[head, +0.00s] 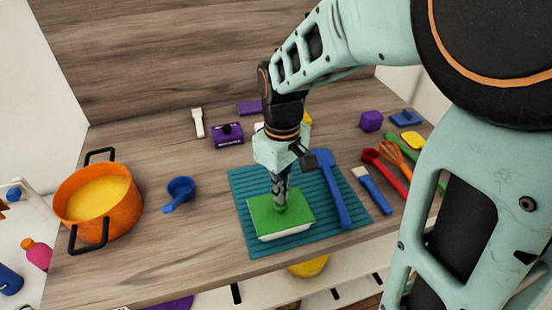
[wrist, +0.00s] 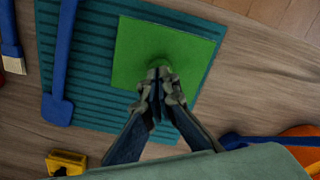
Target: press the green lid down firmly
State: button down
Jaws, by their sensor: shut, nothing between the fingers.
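The green lid (head: 298,214) sits on a whitish container (head: 288,233) on the teal ribbed mat (head: 243,185). One edge of the container shows below the lid in the head view. In the wrist view the green lid (wrist: 135,50) is a flat square with a rounded raised part near its middle. My gripper (head: 280,200) points down over the lid, with its fingertips at that raised part. In the wrist view my gripper (wrist: 160,78) is shut with nothing held. The fingertips hide part of the raised part; I cannot tell whether they touch it.
A blue brush (head: 372,188) and red spoon (head: 385,172) lie farther right. An orange pot (head: 110,218) and blue scoop (head: 179,192) stand left. The counter's front edge is close below the mat.

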jog(key=shift+f+b, duration=0.45)
jog(key=shift+f, duration=0.2)
jog(key=shift+s+f, duration=0.15)
dwell(3.0)
dwell(0.8)
notch_tip(320, 180, up, 8)
jog(key=p, duration=0.6)
jog(key=shift+f, duration=0.35)
notch_tip(320, 180, up, 12)
dwell(0.4)
